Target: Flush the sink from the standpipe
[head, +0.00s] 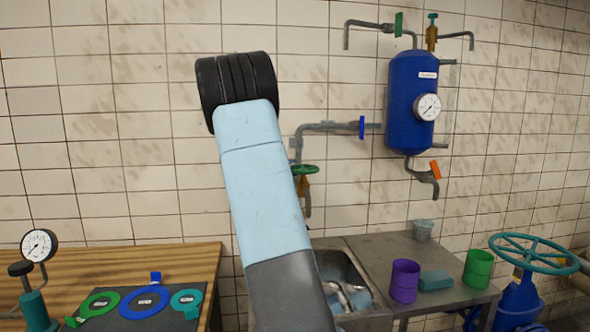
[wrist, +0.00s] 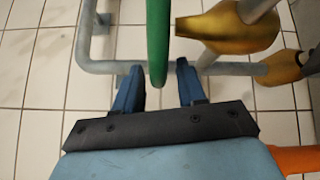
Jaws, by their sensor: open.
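The standpipe's green handle (head: 306,169) sits above a brass valve body (head: 303,187) on the grey wall pipe, partly hidden behind my arm. In the wrist view the green handle (wrist: 157,45) points down between the two blue fingers of my gripper (wrist: 159,85), which is open. The fingers stand to either side of its end, with a gap visible at least on the right; contact cannot be told. A brass fitting (wrist: 228,25) lies just right of it. The steel sink (head: 333,252) is below, partly covered by my arm, with grey-blue items inside. My gripper is hidden in the head view.
A blue tank (head: 411,100) with gauge and valves hangs at right. The counter (head: 390,240) bears a purple cup (head: 404,281), a blue sponge (head: 435,280) and a green cup (head: 477,268). A wooden bench (head: 130,262) stands left. Grey pipe (wrist: 105,67) runs behind my fingers.

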